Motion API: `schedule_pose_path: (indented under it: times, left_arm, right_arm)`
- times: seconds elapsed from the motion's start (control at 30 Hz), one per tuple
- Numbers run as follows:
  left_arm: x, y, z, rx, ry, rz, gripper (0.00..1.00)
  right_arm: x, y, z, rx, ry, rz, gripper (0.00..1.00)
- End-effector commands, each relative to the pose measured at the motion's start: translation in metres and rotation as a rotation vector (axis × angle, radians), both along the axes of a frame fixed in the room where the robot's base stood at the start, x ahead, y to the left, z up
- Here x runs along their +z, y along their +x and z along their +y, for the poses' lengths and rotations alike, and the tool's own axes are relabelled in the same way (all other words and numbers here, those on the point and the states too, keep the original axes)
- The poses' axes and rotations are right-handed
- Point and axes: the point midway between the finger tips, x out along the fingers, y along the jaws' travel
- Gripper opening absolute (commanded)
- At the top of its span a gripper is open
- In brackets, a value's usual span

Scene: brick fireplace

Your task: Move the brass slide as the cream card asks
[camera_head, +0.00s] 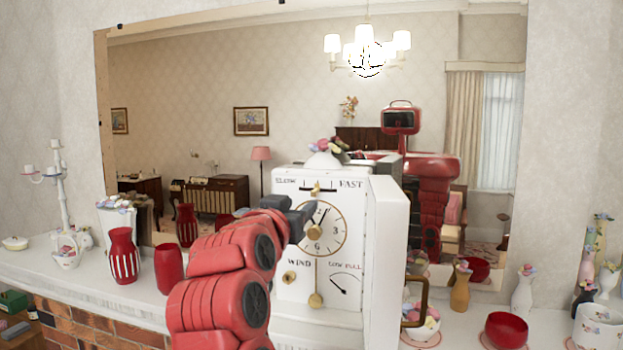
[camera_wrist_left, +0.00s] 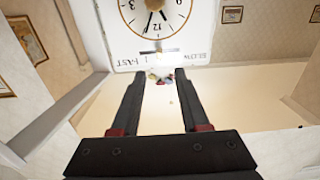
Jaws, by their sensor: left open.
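A white clock (camera_head: 283,240) stands on the mantel. Near its top, a small brass slide (camera_head: 316,187) sits about mid-slot on a scale lettered SLOW at left and FAST at right. My left gripper (camera_head: 307,210) is open and empty in front of the clock face, just below and left of the slide; no contact can be made out. In the left wrist view, the open fingers (camera_wrist_left: 154,82) point toward the clock's upside-down SLOW–FAST lettering, with flowers showing between the tips. I cannot make out a cream card. My right gripper is not in view.
The clock also has a dial, a WIND knob (camera_head: 290,277), a LOW–FULL gauge (camera_head: 345,284) and a lower brass knob (camera_head: 316,300). Red vases (camera_head: 124,256) stand left; a flower bowl (camera_head: 421,323) and red cup (camera_head: 507,330) stand right. A large mirror (camera_head: 200,100) backs the mantel.

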Motion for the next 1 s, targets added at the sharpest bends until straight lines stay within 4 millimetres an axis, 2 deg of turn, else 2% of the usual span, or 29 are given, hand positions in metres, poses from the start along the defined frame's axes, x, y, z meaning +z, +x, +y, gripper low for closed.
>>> schedule_pose_path:
  times: [0.03, 0.13, 0.3, 0.4, 0.6, 0.87, 1.0]
  left_arm:
    - [0.006, 0.013, -0.002, 0.003, 0.004, 0.007, 0.45]
    - [0.006, 0.036, -0.008, 0.002, 0.002, 0.007, 0.45]
    - [0.004, 0.065, -0.017, 0.001, 0.003, 0.004, 0.45]
    - [0.004, 0.076, -0.02, 0.001, 0.002, 0.0, 0.45]
    - [0.001, 0.087, -0.023, 0.001, 0.0, -0.001, 0.45]
    - [0.0, 0.088, -0.023, 0.0, -0.001, -0.002, 0.45]
    - [0.0, 0.088, -0.023, 0.0, -0.001, -0.002, 0.22]
  right_arm:
    - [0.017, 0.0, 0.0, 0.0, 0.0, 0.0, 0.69]
    - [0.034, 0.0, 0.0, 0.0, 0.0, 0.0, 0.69]
    - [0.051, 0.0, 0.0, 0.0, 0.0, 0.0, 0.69]
    - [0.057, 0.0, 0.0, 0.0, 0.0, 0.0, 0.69]
    - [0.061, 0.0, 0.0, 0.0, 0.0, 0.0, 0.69]
    - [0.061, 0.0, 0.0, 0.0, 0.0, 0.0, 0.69]
    - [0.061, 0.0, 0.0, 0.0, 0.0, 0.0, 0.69]
